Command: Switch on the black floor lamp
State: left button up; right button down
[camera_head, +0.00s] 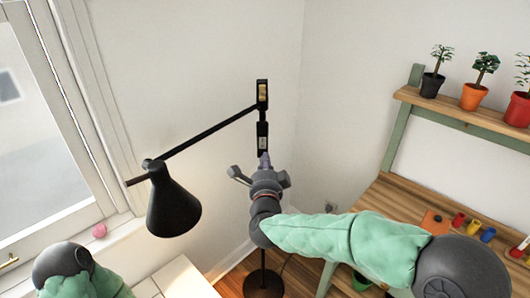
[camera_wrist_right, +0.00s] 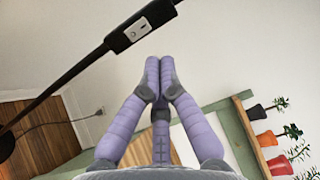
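The black floor lamp (camera_head: 174,207) has a cone shade hanging from a slanted arm, joined to a thin upright pole. No light shows from the shade. A small pale switch plate (camera_head: 263,143) sits on the pole's black block. It also shows in the right wrist view as a plate with a small button (camera_wrist_right: 138,29). My right gripper (camera_head: 265,160) is just below the switch block. In the wrist view its purple fingertips (camera_wrist_right: 159,66) are together with nothing seen between them, a little short of the switch. Contact cannot be told. My left gripper is out of view.
A wooden desk (camera_head: 398,205) with a green frame stands at right, with a shelf of potted plants (camera_head: 470,90) above. A window (camera_head: 40,120) is at left, with a pink ball (camera_head: 99,231) on its sill. The lamp's round base (camera_head: 263,284) stands on the wooden floor.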

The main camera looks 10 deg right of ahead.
jog(key=shift+v, duration=1.15)
jog(key=s+f+n+g+y, duration=0.1)
jog(key=f+n+g+y, duration=0.15)
jog(key=f, duration=0.75)
jog(key=s+a+f+n+g+y, duration=0.1)
jog(key=s+f+n+g, duration=0.2)
jog(key=f, duration=0.8)
jog(key=f+n+g+y, duration=0.15)
jog(key=f+n, duration=0.35)
jog(key=f, duration=0.5)
jog(key=s+a+f+n+g+y, duration=0.1)
jog(key=s+f+n+g, duration=0.2)
jog(key=s+f, duration=0.7)
jog(key=s+a+f+n+g+y, duration=0.1)
jog(key=s+f+n+g, duration=0.3)
jog(key=s, duration=1.1)
notch_tip(320, 180, down, 7)
jog(key=g, duration=0.3)
jog(key=shift+s+a+g+y, duration=0.25)
jog(key=shift+s+g+y, duration=0.05)
jog(key=shift+s+g, duration=0.1)
